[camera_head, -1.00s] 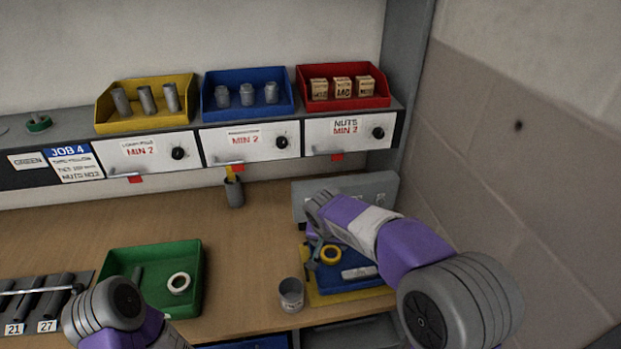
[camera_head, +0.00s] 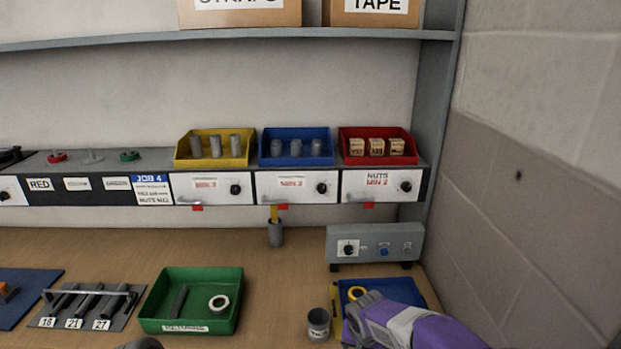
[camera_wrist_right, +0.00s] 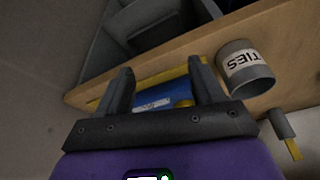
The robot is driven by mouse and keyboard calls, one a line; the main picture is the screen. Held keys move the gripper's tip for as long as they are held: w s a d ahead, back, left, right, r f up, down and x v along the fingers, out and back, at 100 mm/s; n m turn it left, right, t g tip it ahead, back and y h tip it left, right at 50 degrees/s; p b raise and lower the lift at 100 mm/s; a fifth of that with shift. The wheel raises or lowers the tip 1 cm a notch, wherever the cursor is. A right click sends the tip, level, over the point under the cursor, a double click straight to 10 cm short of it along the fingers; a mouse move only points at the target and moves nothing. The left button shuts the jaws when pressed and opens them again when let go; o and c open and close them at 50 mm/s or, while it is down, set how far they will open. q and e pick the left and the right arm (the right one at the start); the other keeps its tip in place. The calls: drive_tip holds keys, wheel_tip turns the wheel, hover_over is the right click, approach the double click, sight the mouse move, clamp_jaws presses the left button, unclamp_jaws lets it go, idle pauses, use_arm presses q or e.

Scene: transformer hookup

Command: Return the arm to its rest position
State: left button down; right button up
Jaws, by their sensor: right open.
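My right arm (camera_head: 408,322) comes in from the lower right of the head view, its wrist over the blue tray (camera_head: 418,294). The blue tray (camera_wrist_right: 165,97) shows beyond the gap.
A grey cup (camera_head: 318,325) labelled TIES stands left of the blue tray, close to my right arm. A grey box with knobs (camera_head: 375,243) stands behind. A green tray (camera_head: 190,327) and a tool rack (camera_head: 88,308) are to the left. Bins line the shelf above.

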drive_tip(key=s+f+n+g+y, duration=0.1)
drive_tip(key=s+f+y, duration=0.1)
drive_tip(key=s+f, duration=0.6)
drive_tip(key=s+f+g+y, duration=0.1)
drive_tip(key=s+f+g, duration=0.15)
drive_tip(key=f, duration=0.95)
use_arm(q)
drive_tip(key=shift+w, duration=0.1)
use_arm(e)
drive_tip(key=s+a+f+y, duration=0.1)
drive_tip(key=s+f, duration=0.2)
drive_tip(key=s, duration=0.3)
drive_tip(key=s+a+f+y, duration=0.1)
drive_tip(key=s+f, duration=0.2)
drive_tip(key=s, duration=0.4)
drive_tip(key=shift+s+a+t, duration=0.15)
drive_tip(key=shift+a+t, duration=0.2)
